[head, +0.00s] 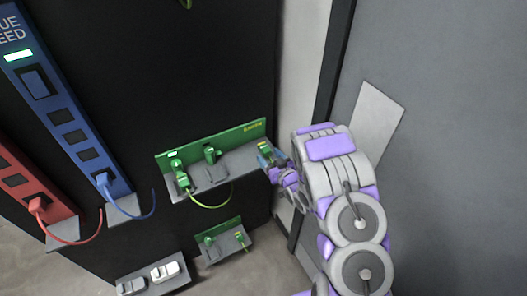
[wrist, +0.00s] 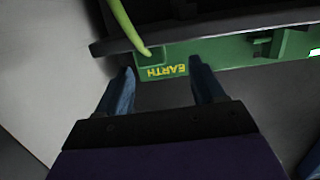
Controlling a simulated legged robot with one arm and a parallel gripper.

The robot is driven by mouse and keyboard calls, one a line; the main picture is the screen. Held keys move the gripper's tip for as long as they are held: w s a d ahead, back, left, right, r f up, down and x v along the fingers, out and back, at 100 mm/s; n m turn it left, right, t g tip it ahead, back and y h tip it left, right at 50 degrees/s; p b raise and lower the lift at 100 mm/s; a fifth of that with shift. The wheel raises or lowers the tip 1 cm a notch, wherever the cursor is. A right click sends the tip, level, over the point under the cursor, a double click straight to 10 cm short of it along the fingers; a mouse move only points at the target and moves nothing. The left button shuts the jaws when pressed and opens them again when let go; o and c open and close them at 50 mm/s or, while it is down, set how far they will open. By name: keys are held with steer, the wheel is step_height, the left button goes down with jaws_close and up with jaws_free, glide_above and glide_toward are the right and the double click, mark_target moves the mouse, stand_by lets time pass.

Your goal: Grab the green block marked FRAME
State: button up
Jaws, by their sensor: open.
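No marking FRAME can be read in either view. My gripper (head: 265,153) is at the right end of the green panel (head: 232,137), over the grey shelf. A small green patch with yellow (head: 264,146) shows at its fingertips; I cannot tell whether it is a separate block. In the wrist view my gripper (wrist: 163,82) is open, its blue fingers on either side of the upside-down yellow EARTH lettering (wrist: 167,71). A green cable (wrist: 124,22) reaches a green piece (wrist: 150,55) just beyond the fingertips. I cannot tell whether the fingers touch anything.
Green plugs (head: 178,170) (head: 210,153) stand on the left of the shelf. A smaller green panel (head: 222,228) with green pieces is below. Blue (head: 75,125) and red (head: 22,178) strips with cables are at left. A pale wall edge is close on the right.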

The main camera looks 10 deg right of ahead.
mark_target(268, 152)
steer(key=w, duration=0.1)
steer(key=w+b, duration=0.1)
steer(key=w, duration=0.1)
steer(key=w+f, duration=0.1)
steer(key=w, duration=0.1)
steer(key=shift+a+b, duration=0.1)
steer(key=shift+b, duration=0.25)
steer(key=shift+a+r, duration=0.1)
steer(key=shift+a, duration=0.05)
steer(key=shift+a, duration=0.15)
steer(key=c, duration=1.1)
